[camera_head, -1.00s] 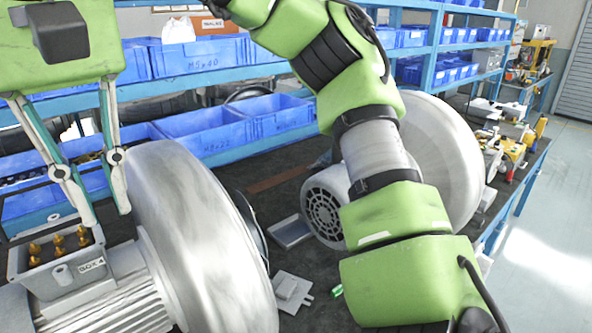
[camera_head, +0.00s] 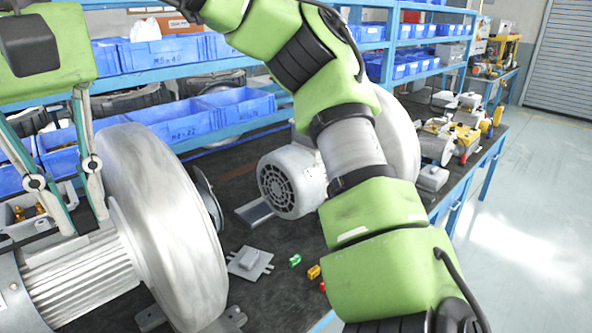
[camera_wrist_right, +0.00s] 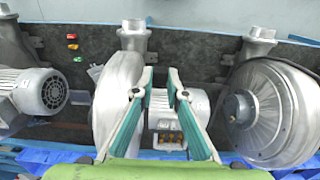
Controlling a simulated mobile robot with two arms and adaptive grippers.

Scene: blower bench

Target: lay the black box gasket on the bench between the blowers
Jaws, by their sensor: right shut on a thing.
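My right gripper (camera_head: 85,227) reaches down at the left of the head view, beside the near blower (camera_head: 160,220). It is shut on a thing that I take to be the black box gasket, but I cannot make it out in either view. Its fingers also show in the right wrist view (camera_wrist_right: 160,88), above the near blower's motor. The open terminal box (camera_head: 28,222) with brass terminals is partly hidden behind the fingers; it also shows in the wrist view (camera_wrist_right: 169,141). My left gripper is not in view.
A grey plate-like cover (camera_head: 250,262) lies on the bench between the blowers. Small green (camera_head: 295,260) and yellow (camera_head: 314,271) pieces lie to its right. Blue bins (camera_head: 188,120) line the back. My right arm hides part of the bench's right side.

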